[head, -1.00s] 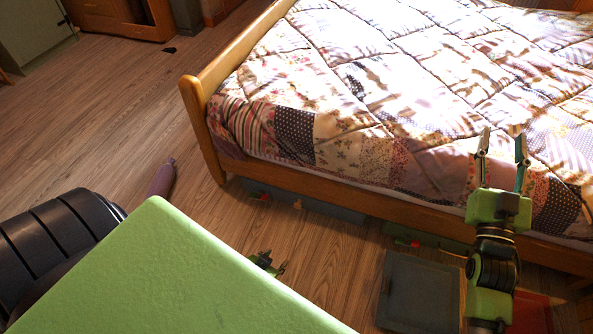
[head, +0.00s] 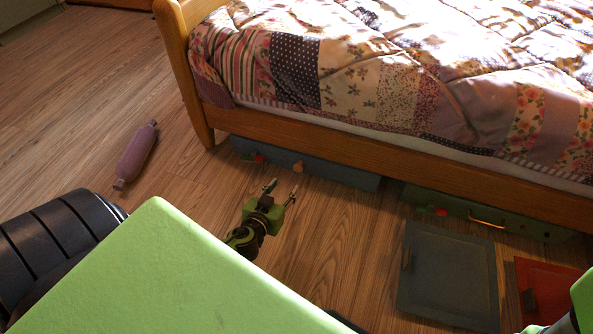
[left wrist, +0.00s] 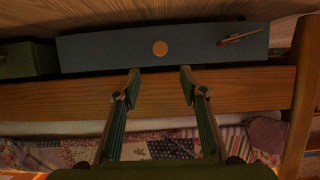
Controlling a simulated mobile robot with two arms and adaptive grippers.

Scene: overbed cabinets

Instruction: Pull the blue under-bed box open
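The blue under-bed box (head: 338,173) sits below the bed's wooden side rail, its front facing the floor area. A round wooden knob (head: 298,167) is on its front, with a red-tipped latch (head: 254,159) left of it. The left wrist view looks upside down; there the blue box (left wrist: 105,50) spans the top, with the knob (left wrist: 160,47) midway. My left gripper (head: 281,189) is open and empty, just short of the knob. In the wrist view its fingers (left wrist: 160,78) are spread either side of the knob's line, not touching it. My right gripper's fingers are out of view.
A green under-bed box (head: 480,215) with a bar handle is to the right. A grey lid-like panel (head: 450,275) and a red one (head: 550,290) lie on the floor. Floor before the blue box is clear.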

